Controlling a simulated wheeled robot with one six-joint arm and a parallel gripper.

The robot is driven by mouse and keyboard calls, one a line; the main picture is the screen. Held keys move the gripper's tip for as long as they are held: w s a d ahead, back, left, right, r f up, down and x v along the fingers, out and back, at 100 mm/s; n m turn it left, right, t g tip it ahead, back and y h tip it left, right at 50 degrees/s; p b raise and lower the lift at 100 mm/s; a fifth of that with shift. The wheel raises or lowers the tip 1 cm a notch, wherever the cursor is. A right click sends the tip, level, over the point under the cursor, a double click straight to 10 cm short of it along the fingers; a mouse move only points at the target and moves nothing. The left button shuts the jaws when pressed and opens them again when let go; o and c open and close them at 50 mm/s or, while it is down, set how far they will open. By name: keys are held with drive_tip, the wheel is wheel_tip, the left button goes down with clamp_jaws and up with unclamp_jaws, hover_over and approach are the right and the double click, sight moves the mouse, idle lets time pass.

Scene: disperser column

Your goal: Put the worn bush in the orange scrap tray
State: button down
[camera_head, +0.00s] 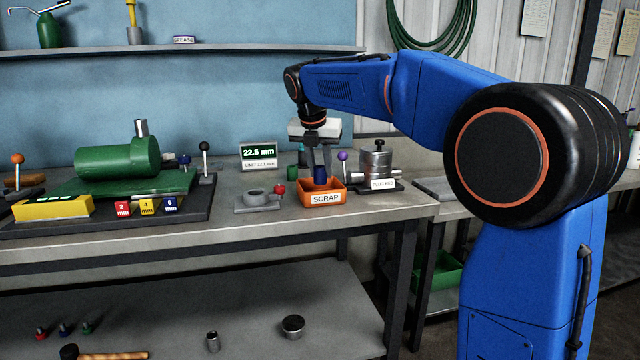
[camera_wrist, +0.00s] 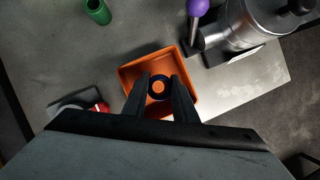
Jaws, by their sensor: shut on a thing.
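The worn bush (camera_head: 320,174) shows as a small dark blue cylinder between the fingers of my gripper (camera_head: 319,164). In the wrist view the bush (camera_wrist: 151,89) is a dark ring, with orange showing through its hole. My gripper (camera_wrist: 160,84) is shut on it, a finger on each side. The orange scrap tray (camera_head: 323,198), labelled SCRAP, is directly below, and the bush is within its outline in both views. The tray (camera_wrist: 134,73) is otherwise empty where I can see. I cannot tell whether the bush touches the tray floor.
A plug fixture with a purple-knobbed lever (camera_head: 342,156) stands close right of the tray. A grey fixture with a red knob (camera_head: 279,189) is close left. A green cylinder (camera_head: 292,172) stands behind the tray. A display (camera_head: 258,155) reads 22.5 mm. The bench's front edge is near the tray.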

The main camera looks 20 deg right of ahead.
sight(320, 181)
drive_tip(key=shift+f, duration=2.05)
drive_tip(key=c, duration=1.4)
unclamp_jaws()
drive_tip(key=shift+f, duration=0.1)
drive_tip(key=shift+c, duration=0.2)
drive_tip(key=v, duration=1.2)
